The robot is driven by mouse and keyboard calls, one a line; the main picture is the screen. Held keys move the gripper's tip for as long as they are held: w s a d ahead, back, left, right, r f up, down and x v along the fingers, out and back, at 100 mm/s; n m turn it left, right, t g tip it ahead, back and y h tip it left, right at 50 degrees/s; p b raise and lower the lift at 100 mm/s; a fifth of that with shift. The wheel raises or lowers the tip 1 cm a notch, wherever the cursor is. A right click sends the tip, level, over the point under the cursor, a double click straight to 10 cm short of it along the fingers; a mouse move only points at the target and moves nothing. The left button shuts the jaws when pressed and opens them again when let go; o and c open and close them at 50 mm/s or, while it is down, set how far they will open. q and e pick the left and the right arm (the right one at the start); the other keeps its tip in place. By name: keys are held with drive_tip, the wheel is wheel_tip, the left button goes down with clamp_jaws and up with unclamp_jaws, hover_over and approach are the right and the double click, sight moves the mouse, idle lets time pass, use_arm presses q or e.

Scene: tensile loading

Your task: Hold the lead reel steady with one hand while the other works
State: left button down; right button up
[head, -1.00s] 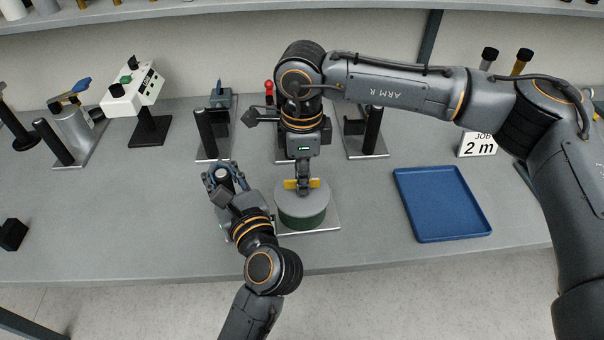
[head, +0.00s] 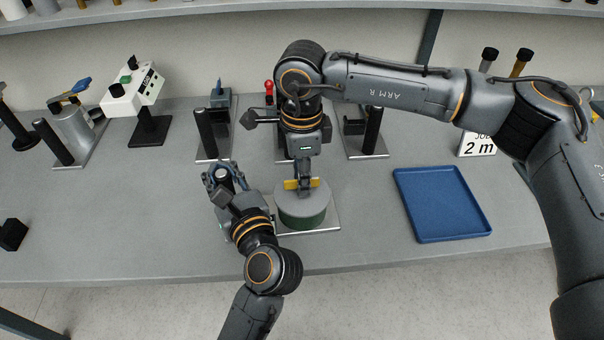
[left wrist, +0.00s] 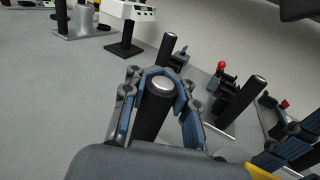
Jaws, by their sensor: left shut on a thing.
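A round reel (head: 302,209), grey on top with a dark green side, sits on a thin metal plate (head: 331,226) near the middle of the bench; I take it to be the lead reel. A yellow bar (head: 290,185) lies across its top. My right gripper (head: 304,187) points straight down at the bar; whether its fingers grip it is hidden. My left gripper (head: 222,174), left of the reel, is shut on a dark post with a silver top (left wrist: 162,84), which stands between its blue-padded fingers in the left wrist view. The post's foot is hidden.
Black posts on metal bases (head: 207,135) (head: 371,130) stand behind my grippers. A white control box (head: 133,92) and a metal cylinder (head: 75,130) are at back left. A blue tray (head: 441,203) lies right, before a "2 m" card (head: 478,146). The left bench front is mostly clear.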

wheel_tip(320, 180, up, 12)
idle(0.6)
use_arm(q)
drive_tip(key=c, duration=1)
unclamp_jaws()
